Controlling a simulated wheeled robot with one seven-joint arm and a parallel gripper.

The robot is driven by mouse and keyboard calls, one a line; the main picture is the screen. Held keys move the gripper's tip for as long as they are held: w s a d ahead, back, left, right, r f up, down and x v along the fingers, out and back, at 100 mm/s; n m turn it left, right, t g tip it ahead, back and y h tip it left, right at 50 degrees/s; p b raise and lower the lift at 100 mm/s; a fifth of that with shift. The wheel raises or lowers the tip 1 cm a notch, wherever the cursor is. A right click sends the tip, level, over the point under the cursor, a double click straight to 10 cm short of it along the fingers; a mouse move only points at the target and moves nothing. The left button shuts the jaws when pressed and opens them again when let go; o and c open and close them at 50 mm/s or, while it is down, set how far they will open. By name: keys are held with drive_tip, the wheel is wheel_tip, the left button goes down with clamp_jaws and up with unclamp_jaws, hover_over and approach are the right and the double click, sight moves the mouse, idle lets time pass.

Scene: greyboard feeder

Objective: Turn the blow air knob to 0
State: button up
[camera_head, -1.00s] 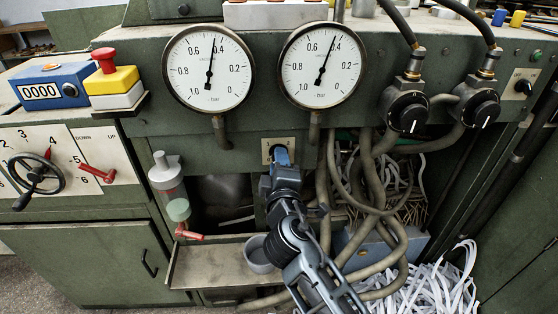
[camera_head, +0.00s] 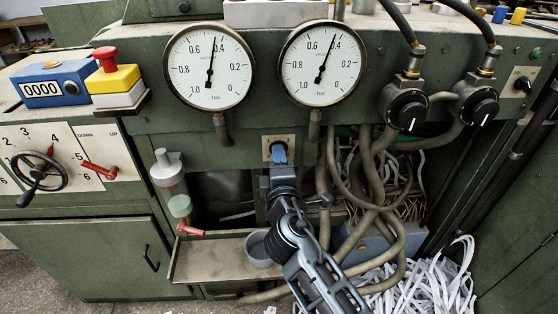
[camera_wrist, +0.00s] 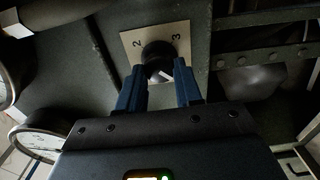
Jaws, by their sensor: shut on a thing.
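A black knob (camera_wrist: 158,58) with a white pointer mark sits on a pale square plate (camera_wrist: 128,38) in the wrist view. The figures 2 and 3 show on the plate; the rest is hidden. In the wrist view my gripper (camera_wrist: 160,72) has its blue fingers on either side of this knob, shut on it. In the head view the plate (camera_head: 267,142) sits on the green panel below the two gauges, and my gripper (camera_head: 279,154) covers most of the knob. No label reading blow air is legible.
Two round gauges (camera_head: 209,68) (camera_head: 323,64) hang just above. Hoses (camera_head: 371,170) run close on the right, with two more black knobs (camera_head: 408,110) (camera_head: 479,105) beyond. A clear-bowled filter unit (camera_head: 169,178) stands left. A metal tray (camera_head: 205,262) with a grey cup (camera_head: 260,249) lies below.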

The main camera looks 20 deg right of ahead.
drive_tip(key=o, duration=1)
drive_tip(key=shift+o, duration=0.2)
drive_tip(key=shift+s, duration=0.15)
drive_tip(key=v, duration=0.7)
drive_tip(key=shift+s+a+b, duration=0.15)
drive_tip(key=shift+s+b, duration=0.1)
drive_tip(key=shift+b, duration=0.2)
drive_tip(key=s+f+m+g+y, duration=0.1)
drive_tip(key=s+f+y, duration=0.15)
drive_tip(key=s, duration=0.45)
drive_tip(key=s+d+f+m+g+y, duration=0.1)
drive_tip(key=s+f+m, duration=0.1)
drive_tip(key=s+f, duration=0.35)
drive_tip(key=s+f+m+y, duration=0.1)
drive_tip(key=s+f, duration=0.1)
drive_tip(key=s, duration=0.6)
drive_tip(key=s+r+m, duration=0.3)
drive_tip(key=s, duration=0.4)
drive_tip(key=s+d+r+m, duration=0.1)
drive_tip(key=s+r+m, duration=0.3)
drive_tip(key=s, duration=0.3)
drive_tip(key=s+d+r+m+y, duration=0.1)
drive_tip(key=s+r+m, duration=0.2)
drive_tip(key=s, duration=0.4)
drive_tip(key=shift+s+r+m, duration=0.2)
drive_tip(key=shift+r+m, duration=0.1)
drive_tip(key=shift+r, duration=0.35)
